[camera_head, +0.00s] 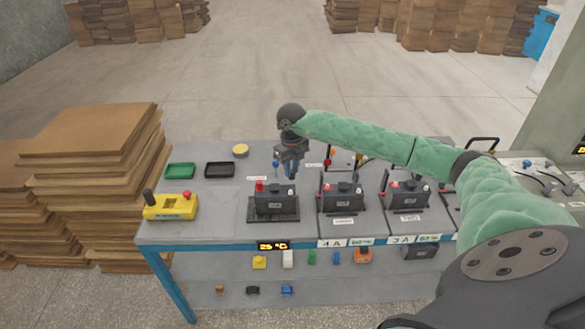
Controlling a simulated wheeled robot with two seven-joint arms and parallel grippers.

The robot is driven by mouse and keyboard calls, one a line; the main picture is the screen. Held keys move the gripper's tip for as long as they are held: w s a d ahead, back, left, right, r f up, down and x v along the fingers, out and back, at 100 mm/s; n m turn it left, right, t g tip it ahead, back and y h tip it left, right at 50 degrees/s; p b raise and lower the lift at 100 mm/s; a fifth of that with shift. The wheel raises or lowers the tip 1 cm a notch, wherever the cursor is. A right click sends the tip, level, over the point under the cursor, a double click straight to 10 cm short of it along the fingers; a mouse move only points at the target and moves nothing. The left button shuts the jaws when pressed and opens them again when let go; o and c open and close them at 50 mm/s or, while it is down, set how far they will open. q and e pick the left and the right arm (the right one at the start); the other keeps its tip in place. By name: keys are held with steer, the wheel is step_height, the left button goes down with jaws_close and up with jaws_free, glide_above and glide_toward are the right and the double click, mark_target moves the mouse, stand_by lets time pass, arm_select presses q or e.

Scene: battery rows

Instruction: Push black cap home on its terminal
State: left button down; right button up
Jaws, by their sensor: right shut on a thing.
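My right gripper (290,173) points down above the right end of the leftmost black battery (274,204). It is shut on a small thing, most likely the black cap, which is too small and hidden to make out. The battery sits on a dark tray (273,218). A red cap (259,186) stands on its left terminal. Its right terminal (291,191) shows as a pale spot just below my fingers; a small gap seems to remain between them. My left gripper is not in view.
Other black batteries (343,202) (407,196) stand to the right. A green tray (181,171), a black tray (219,170), a yellow disc (240,151) and a yellow control box (171,207) are on the left. Stacked boards (95,150) stand beside the table.

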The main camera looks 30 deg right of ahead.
steer(key=shift+w+a+f+n, duration=0.1)
steer(key=shift+w+a+n, duration=0.3)
steer(key=shift+n, duration=0.2)
steer(key=shift+s+d+f, duration=0.1)
steer(key=shift+s+d, duration=0.25)
steer(key=shift+s, duration=0.05)
steer(key=shift+w+a+f, duration=0.15)
steer(key=shift+f, duration=0.25)
steer(key=shift+w+a+f, duration=0.1)
steer(key=shift+f, duration=0.3)
steer(key=shift+s+d+f+b, duration=0.15)
steer(key=shift+f+b, duration=0.15)
steer(key=shift+f, duration=0.55)
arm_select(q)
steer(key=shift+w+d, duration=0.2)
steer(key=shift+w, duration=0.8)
arm_select(e)
steer(key=shift+f, duration=0.45)
arm_select(q)
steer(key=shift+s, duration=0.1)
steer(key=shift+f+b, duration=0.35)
steer(key=shift+b, duration=0.05)
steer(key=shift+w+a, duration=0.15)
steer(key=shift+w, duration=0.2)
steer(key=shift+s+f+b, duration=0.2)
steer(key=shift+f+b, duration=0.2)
